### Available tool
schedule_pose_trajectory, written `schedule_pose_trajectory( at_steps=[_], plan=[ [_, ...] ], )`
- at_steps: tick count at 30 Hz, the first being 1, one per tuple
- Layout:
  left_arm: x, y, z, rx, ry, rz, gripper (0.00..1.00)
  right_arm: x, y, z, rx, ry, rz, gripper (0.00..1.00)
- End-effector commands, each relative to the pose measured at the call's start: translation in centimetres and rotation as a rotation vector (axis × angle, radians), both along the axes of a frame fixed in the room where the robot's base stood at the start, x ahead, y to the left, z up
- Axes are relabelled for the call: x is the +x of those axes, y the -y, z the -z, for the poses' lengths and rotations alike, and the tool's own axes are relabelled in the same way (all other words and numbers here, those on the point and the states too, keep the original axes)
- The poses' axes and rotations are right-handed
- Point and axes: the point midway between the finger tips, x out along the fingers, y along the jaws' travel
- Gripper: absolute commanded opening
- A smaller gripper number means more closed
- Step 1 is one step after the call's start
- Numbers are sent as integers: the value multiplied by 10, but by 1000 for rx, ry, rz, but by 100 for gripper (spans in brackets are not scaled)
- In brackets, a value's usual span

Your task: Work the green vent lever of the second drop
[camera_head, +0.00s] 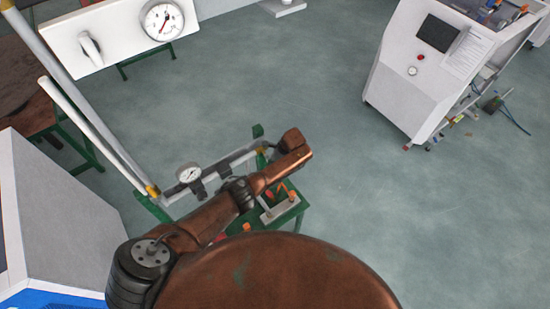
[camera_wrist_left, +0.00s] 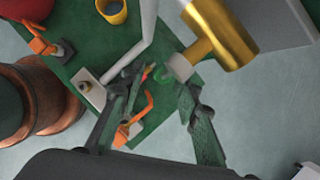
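In the left wrist view, a small curved green part (camera_wrist_left: 162,74), likely the green vent lever, sits just below the white end of a brass-coloured pipe fitting (camera_wrist_left: 217,38). My left gripper (camera_wrist_left: 159,80) is open. Its two dark fingers stand on either side of the green part, which shows between the fingertips; I cannot tell whether they touch it. In the head view my left arm covers this spot, and its fingers cannot be made out. A bit of green (camera_head: 262,160) shows beside the wrist there. My right gripper is in neither view.
An orange lever (camera_wrist_left: 135,118) lies close to the left finger, and another orange lever (camera_wrist_left: 42,46) is farther left. A grey pipe (camera_wrist_left: 135,50) rises from a pale block. The stand (camera_head: 293,209) is green. A gauge (camera_head: 189,174) sits on the pipework. A white cabinet (camera_head: 420,70) stands right.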

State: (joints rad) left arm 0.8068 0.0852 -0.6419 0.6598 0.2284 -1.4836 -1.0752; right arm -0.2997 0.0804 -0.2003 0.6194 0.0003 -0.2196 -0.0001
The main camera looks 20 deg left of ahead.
Motion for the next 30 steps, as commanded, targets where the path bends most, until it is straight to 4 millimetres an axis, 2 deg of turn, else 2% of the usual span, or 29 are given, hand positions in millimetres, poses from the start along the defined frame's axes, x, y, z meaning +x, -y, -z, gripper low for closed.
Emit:
schedule_pose_trajectory(
  at_steps=[9, 13, 18, 30],
  plan=[
    [0, 25, -61, -1, 3, -1, 30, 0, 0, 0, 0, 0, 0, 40],
    [-1, 31, -77, 0, 2, -1, 30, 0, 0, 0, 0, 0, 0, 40],
    [-2, 35, -87, 1, 0, -2, 30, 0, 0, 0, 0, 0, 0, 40],
    [-2, 36, -89, 1, 0, -2, 30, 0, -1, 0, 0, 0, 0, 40]
  ],
)
